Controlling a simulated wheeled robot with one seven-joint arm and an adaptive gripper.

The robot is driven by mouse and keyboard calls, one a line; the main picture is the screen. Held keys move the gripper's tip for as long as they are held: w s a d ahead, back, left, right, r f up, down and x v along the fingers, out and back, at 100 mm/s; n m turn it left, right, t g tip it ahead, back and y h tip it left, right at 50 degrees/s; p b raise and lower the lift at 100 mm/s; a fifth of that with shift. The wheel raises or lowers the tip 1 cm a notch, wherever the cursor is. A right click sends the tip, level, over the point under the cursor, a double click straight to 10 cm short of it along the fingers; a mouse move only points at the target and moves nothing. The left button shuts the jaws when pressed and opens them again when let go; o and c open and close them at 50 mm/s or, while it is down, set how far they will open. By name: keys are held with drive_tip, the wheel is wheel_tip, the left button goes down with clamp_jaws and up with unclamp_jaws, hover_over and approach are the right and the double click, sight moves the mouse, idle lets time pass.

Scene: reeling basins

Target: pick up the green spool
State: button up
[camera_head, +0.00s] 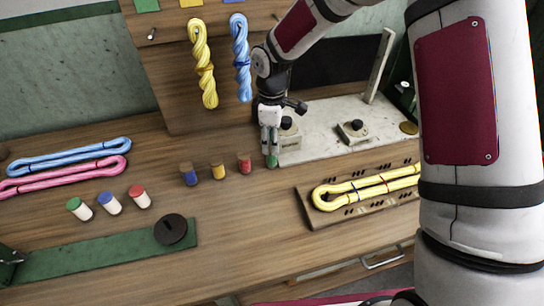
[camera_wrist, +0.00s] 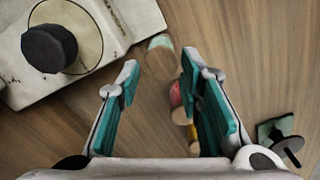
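The green spool (camera_head: 272,160) stands on the wooden table at the right end of a row of spools, right under my gripper (camera_head: 270,148) in the head view. The fingers hide part of it there. In the wrist view the green spool (camera_wrist: 160,43) shows at the top, beyond the two teal-padded fingertips and roughly in line with the gap between them. My gripper (camera_wrist: 157,75) is open, with nothing between its fingers.
Red (camera_head: 244,163), yellow (camera_head: 217,170) and blue (camera_head: 189,175) spools stand left of the green one. A pale machine base (camera_head: 330,115) with black knobs lies close behind and right. White spools with coloured tops (camera_head: 110,203) and a green bar (camera_head: 100,255) are further left.

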sight(272, 158)
drive_tip(key=shift+f, duration=3.15)
drive_tip(key=c, duration=0.8)
